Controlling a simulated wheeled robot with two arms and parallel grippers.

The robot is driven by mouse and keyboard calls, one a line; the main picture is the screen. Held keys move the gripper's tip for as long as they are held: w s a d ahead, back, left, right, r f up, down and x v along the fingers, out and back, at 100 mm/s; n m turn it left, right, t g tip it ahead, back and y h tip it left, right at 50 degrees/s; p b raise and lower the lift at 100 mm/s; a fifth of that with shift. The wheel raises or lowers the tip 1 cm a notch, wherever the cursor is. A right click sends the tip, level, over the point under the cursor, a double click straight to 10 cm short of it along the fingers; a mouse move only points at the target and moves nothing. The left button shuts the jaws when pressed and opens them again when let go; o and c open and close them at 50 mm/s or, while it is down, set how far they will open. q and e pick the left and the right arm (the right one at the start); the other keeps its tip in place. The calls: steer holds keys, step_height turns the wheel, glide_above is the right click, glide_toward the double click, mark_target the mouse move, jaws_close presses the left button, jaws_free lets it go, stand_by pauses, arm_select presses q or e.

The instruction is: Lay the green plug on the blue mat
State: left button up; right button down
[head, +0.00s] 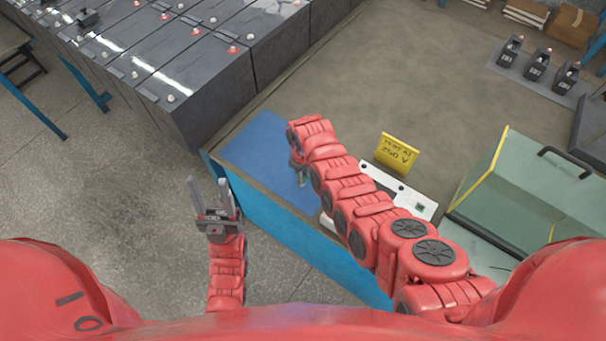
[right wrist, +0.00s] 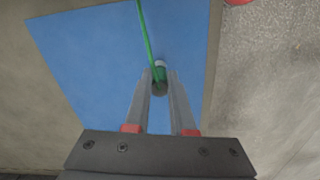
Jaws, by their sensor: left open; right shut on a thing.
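The blue mat (head: 258,150) lies at the near left corner of the bench. It also fills much of the right wrist view (right wrist: 90,75). My right gripper (right wrist: 160,85) is shut on the green plug (right wrist: 160,74), with the mat behind it. A green cord runs up from the plug. Whether the plug touches the mat I cannot tell. In the head view my right arm reaches over the mat and its hand hides the plug. My left gripper (head: 212,190) is open and empty, off the bench's near left edge, above the floor.
A yellow sign (head: 396,153) and a white panel (head: 415,202) stand right of my right arm. A green case (head: 520,190) is further right. Rows of dark batteries (head: 180,75) fill the upper left. The bench middle (head: 390,60) is clear.

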steer(key=shift+f, duration=0.25)
steer(key=shift+f, duration=0.2)
steer(key=c, duration=0.8)
jaws_free()
steer(key=shift+o, duration=0.2)
steer(key=shift+r, duration=0.1)
